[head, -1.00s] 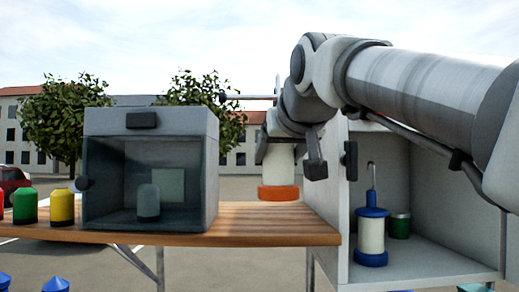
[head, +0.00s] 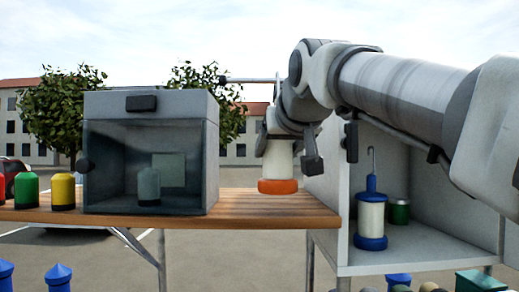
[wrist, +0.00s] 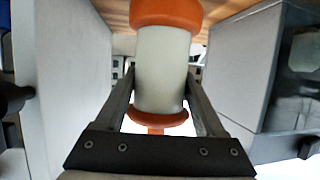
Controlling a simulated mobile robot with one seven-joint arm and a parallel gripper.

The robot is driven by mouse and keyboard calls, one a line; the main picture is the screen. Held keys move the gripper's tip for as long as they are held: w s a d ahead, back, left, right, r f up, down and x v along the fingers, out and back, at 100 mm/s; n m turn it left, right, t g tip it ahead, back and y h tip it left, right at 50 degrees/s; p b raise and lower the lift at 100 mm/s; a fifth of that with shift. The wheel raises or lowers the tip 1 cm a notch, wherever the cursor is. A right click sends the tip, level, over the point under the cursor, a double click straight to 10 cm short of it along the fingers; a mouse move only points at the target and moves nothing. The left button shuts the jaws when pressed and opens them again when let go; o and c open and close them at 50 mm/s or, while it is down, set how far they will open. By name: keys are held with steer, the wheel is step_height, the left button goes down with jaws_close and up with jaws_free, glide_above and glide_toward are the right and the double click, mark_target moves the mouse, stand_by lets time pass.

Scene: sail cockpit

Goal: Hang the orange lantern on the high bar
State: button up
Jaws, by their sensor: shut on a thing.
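The orange lantern has a pale cylinder body and an orange base (head: 278,186). It hangs upright in my gripper (head: 280,135), in front of the table's right end in the head view. In the wrist view the fingers (wrist: 155,105) are closed on both sides of the lantern's pale body (wrist: 162,65), between its orange end pieces. The lantern's top is hidden behind my gripper in the head view. The high bar (head: 250,80) is a thin horizontal rod with a knob at its left end. It shows above the lantern, and its right end is hidden by my arm.
A box with a glass front (head: 150,165) stands on the wooden table (head: 250,208), left of the lantern. Green (head: 27,188) and yellow (head: 62,190) lanterns are further left. An open cabinet (head: 440,240) on the right holds a blue lantern (head: 371,220) and a green can (head: 399,211).

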steer(key=o, duration=1.6)
steer(key=b+v, duration=0.2)
steer(key=v, duration=1.5)
steer(key=shift+s+r, duration=0.15)
steer(key=shift+s, duration=0.1)
steer(key=d+f+m+g+h+b, duration=0.1)
steer(key=d+f+g, duration=0.1)
steer(key=f, duration=1)
steer(key=d+f+g+h+b, duration=0.1)
steer(key=d+f+g, duration=0.1)
steer(key=f, duration=0.9)
steer(key=s+d+f+g, duration=0.1)
steer(key=s+f, duration=0.1)
steer(key=f, duration=0.7)
steer(key=s+d+f+g+b, duration=0.1)
steer(key=s+f, duration=0.2)
steer(key=f, duration=0.6)
steer(key=s+d+f+g, duration=0.1)
steer(key=s+f, duration=0.2)
steer(key=f, duration=0.6)
steer(key=shift+s+d+f+m+g, duration=0.1)
steer(key=shift+s+d+m+g, duration=0.1)
steer(key=shift+m+g, duration=0.2)
